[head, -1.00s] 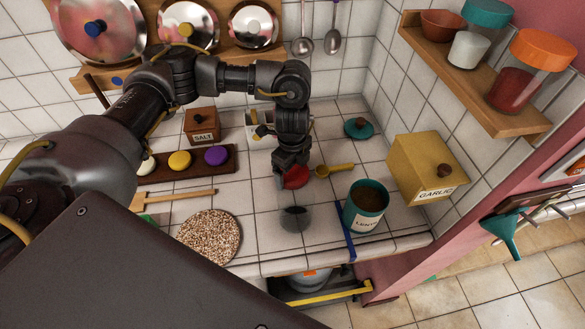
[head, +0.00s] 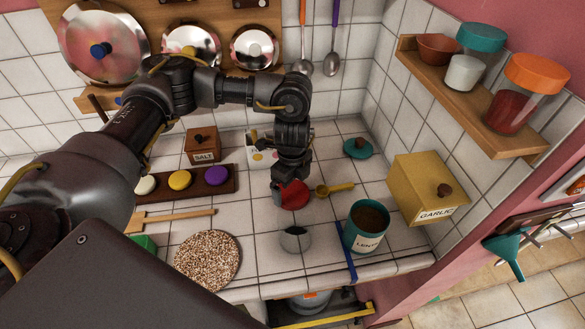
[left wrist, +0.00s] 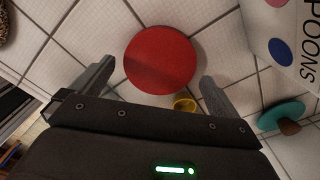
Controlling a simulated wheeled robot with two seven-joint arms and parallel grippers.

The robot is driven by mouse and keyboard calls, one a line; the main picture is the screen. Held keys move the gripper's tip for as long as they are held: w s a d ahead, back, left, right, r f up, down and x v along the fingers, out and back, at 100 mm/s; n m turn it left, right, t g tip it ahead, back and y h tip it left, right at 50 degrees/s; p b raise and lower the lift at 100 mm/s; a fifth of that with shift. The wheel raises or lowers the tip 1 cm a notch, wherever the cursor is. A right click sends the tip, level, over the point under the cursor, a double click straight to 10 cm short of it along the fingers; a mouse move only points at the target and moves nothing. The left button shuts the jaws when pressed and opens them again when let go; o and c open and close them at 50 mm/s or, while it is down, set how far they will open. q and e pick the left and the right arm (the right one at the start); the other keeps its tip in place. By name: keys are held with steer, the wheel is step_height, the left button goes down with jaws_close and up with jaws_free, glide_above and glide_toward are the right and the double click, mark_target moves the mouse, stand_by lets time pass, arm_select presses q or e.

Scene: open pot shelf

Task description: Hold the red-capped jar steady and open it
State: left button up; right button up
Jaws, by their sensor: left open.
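The red cap (head: 294,194) is on the counter side just below my left gripper (head: 290,185) in the head view. A grey round shape (head: 295,240) below the cap appears to be the contents of a clear jar body; its glass walls barely show. In the left wrist view the cap (left wrist: 160,60) is a plain red disc. My left gripper (left wrist: 158,82) is open, with one finger on each side of the cap and tile showing between them. I see no contact. The cap hides the jar body there. My right gripper is not in view.
A teal lentil tin (head: 367,228) and a yellow scoop (head: 335,189) are close on the right. A cork mat (head: 208,263) lies at left. A spoons box (head: 262,150) stands behind. A garlic box (head: 427,185) is at right. The counter's front edge is near.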

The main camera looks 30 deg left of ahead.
mark_target(293, 193)
arm_select(q)
step_height(293, 193, up, 10)
steer(key=b, duration=0.1)
steer(key=shift+f, duration=0.2)
steer(key=shift+d, duration=0.15)
